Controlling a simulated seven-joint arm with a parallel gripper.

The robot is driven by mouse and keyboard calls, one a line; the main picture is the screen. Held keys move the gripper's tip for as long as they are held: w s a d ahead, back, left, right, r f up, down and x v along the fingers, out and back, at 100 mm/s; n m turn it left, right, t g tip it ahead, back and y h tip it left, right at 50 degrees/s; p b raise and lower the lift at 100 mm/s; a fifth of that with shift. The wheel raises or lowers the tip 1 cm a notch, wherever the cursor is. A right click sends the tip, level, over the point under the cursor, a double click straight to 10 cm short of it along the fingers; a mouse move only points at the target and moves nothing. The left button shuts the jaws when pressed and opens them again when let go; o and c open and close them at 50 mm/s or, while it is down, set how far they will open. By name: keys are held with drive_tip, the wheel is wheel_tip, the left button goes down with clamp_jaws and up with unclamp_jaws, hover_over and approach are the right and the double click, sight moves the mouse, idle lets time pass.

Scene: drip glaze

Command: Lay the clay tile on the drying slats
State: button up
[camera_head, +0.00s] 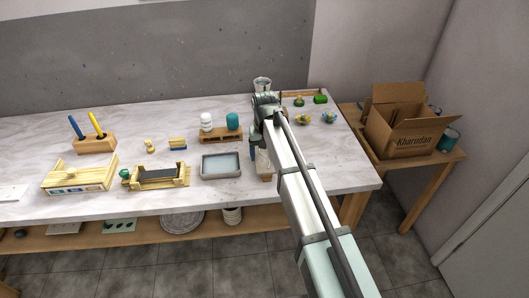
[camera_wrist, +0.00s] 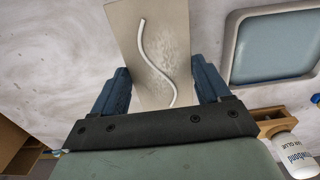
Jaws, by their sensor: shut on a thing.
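The clay tile (camera_wrist: 125,35) is a flat beige piece with a raised white wavy line. It shows in the wrist view between the blue fingers of my gripper (camera_wrist: 160,68), which is shut on it. Its lower end is hidden by the gripper body. In the head view my arm hides most of the gripper and tile. I cannot tell for sure which thing is the drying slats. A low wooden slatted stand (camera_head: 222,138) left of my arm bears a white bottle (camera_head: 206,122) and a teal jar (camera_head: 232,121).
A grey tray (camera_head: 221,165) lies left of my arm; it also shows in the wrist view (camera_wrist: 235,60). Wooden frames (camera_head: 160,178) and a pen block (camera_head: 95,145) stand farther left. Small colourful items (camera_head: 303,119) are right. A cardboard box (camera_head: 400,135) stands on a side table.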

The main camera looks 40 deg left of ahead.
sight(264, 157)
drive_tip(key=shift+f, duration=0.5)
drive_tip(key=o, duration=1.3)
